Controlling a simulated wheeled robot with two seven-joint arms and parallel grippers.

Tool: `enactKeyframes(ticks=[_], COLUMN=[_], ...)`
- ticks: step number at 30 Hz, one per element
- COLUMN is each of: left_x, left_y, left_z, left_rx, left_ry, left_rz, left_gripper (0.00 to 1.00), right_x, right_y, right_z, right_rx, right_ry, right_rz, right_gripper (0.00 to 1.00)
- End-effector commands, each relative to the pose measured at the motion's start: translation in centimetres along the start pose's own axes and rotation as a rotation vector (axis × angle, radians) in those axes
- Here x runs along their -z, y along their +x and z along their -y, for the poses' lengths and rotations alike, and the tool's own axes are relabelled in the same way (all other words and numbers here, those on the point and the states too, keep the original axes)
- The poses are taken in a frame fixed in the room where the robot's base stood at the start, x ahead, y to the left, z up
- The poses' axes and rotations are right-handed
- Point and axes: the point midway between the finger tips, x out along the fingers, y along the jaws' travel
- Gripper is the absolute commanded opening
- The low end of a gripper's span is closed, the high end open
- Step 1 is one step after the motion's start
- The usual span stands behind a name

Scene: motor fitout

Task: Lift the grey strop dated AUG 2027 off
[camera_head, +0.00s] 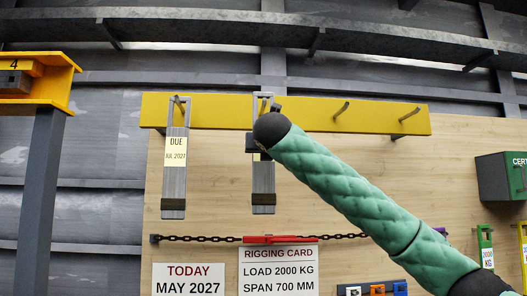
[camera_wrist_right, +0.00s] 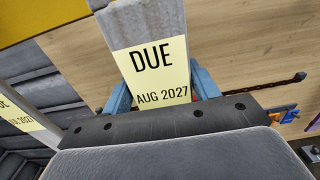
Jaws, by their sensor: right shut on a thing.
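The grey strop dated AUG 2027 (camera_head: 263,188) hangs upright at the yellow rail, its lower end free. Its yellow label shows in the right wrist view (camera_wrist_right: 152,70); in the head view my right wrist covers that part. Its open top loop appears to be around a peg, but the arm partly hides this spot. My right gripper (camera_wrist_right: 161,92) is shut on the strop at the label, with a blue finger on each side. A second grey strop dated JUL 2027 (camera_head: 174,190) hangs on the peg to the left. My left gripper is not in view.
The yellow rail (camera_head: 225,112) has two bare pegs to the right. A chain with a red piece (camera_head: 280,239) runs below the strops. Cards reading TODAY MAY 2027 (camera_head: 188,280) and RIGGING CARD (camera_head: 278,270) are below. A green box (camera_head: 500,176) is at right.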

Motion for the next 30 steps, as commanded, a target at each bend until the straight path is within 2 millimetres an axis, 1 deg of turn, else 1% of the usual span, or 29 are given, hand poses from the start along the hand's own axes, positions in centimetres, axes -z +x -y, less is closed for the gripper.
enactKeyframes(ticks=[11,30], left_x=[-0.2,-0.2], left_y=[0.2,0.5], left_z=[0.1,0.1], left_rx=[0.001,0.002], left_ry=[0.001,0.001], left_rz=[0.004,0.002], left_gripper=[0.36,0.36], right_x=[-0.1,-0.1], right_y=[-0.4,-2.9], right_z=[0.0,0.0], right_rx=[0.0,0.0], right_ry=[0.0,0.0], right_rz=[0.002,0.001], right_gripper=[0.24,0.24])
